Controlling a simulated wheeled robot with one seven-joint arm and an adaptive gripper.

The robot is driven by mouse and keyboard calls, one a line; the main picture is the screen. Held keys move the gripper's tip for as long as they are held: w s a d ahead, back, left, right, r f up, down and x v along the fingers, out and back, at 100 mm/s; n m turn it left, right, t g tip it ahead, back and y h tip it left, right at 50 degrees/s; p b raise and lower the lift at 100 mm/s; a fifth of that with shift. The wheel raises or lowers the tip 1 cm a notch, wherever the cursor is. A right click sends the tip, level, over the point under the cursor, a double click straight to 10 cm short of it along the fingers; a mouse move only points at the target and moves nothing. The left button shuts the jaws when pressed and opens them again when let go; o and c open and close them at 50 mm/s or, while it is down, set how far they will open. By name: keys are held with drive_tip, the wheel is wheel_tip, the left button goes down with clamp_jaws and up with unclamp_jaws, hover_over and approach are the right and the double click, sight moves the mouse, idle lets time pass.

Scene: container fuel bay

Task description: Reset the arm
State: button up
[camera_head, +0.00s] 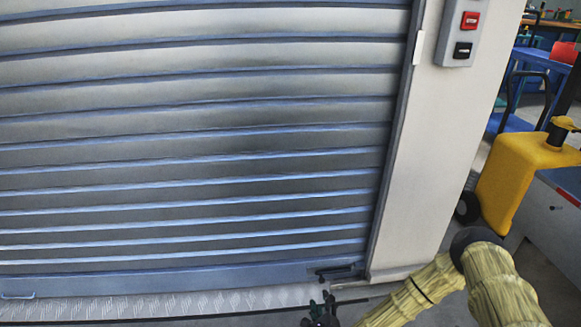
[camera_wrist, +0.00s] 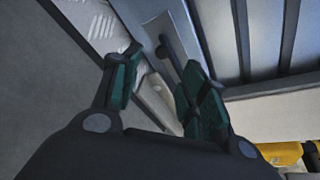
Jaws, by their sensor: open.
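My gripper (camera_head: 322,312) is at the bottom edge of the head view, in front of the lower right corner of the closed roller shutter. In the wrist view my gripper (camera_wrist: 160,95) has its two green-padded fingers spread apart, with nothing between them. A dark handle (camera_head: 335,273) sits on the shutter's blue bottom rail. The handle also shows beyond the fingers in the wrist view (camera_wrist: 168,55). My arm, in a yellowish cover, comes in from the lower right of the head view.
The grey slatted shutter (camera_head: 200,130) fills the left and middle. A pale post (camera_head: 430,150) carries a control box with red (camera_head: 470,20) and black (camera_head: 463,50) buttons. A yellow machine (camera_head: 520,170) stands at right. A metal tread strip (camera_head: 150,305) runs along the shutter's foot.

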drive_tip(key=s+a+n+g+y+p, duration=0.2)
drive_tip(key=s+a+n+g+y, duration=0.15)
drive_tip(key=s+n, duration=0.5)
drive_tip(key=s+a+n+g+y+p, duration=0.15)
drive_tip(key=s+a+n+g, duration=0.25)
drive_tip(key=s+n, duration=0.45)
drive_tip(key=s+d+r+n+g+h+p, duration=0.2)
drive_tip(key=s+d+r+n+g, duration=0.25)
drive_tip(key=s+d, duration=0.4)
drive_tip(key=s+d+r+n+g+h+p, duration=0.1)
drive_tip(key=s+d+r+n+g, duration=0.35)
drive_tip(key=s, duration=0.75)
wheel_tip(320, 180, up, 37)
drive_tip(key=d+n+t+p, duration=0.1)
drive_tip(key=p, duration=3.6)
drive_tip(key=shift+t, duration=0.35)
